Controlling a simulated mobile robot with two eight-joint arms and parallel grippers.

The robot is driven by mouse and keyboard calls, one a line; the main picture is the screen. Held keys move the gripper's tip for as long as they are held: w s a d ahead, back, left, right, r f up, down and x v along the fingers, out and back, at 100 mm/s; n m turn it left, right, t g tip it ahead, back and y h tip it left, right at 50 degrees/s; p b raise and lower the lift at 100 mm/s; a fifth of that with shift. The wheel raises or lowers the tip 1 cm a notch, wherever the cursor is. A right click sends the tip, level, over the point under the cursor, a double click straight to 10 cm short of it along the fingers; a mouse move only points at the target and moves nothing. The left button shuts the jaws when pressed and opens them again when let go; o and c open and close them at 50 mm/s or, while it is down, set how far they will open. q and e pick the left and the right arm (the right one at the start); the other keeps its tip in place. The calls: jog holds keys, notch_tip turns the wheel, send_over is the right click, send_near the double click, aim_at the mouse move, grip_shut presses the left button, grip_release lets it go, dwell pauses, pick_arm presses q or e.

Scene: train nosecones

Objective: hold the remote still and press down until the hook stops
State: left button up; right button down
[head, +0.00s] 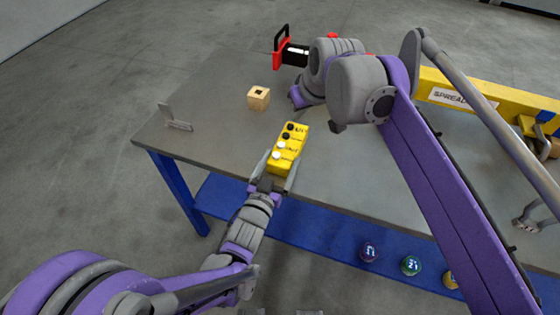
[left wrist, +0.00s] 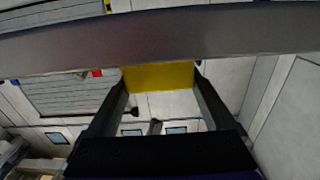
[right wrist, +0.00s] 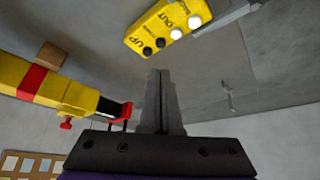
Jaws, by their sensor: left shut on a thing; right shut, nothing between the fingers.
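The remote (head: 287,150) is a yellow box with two black and two white buttons, at the table's near edge. My left gripper (head: 272,176) is shut on its near end; the remote also shows between the fingers in the left wrist view (left wrist: 160,77). My right gripper (right wrist: 161,98) is shut and empty. In the right wrist view the remote (right wrist: 165,25) lies beyond its fingertips, apart from them, with UP and OUT lettering by the buttons. In the head view the right fingers are mostly hidden by the arm. I cannot clearly identify the hook.
A wooden block (head: 259,98) and a grey metal bracket (head: 176,120) sit on the grey table (head: 215,130). A yellow spreader beam (head: 437,90) lies at right. A black and red object (head: 292,54) stands at the far edge. Balls (head: 411,265) rest on the blue lower shelf (head: 315,232).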

jog(key=m+t+y, duration=0.1)
jog(key=m+y, duration=0.3)
jog(key=m, duration=0.1)
send_over(289, 140)
jog(key=shift+r, duration=0.15)
jog(key=shift+f, duration=4.4)
jog(key=shift+f, duration=0.15)
jog(key=shift+f, duration=0.25)
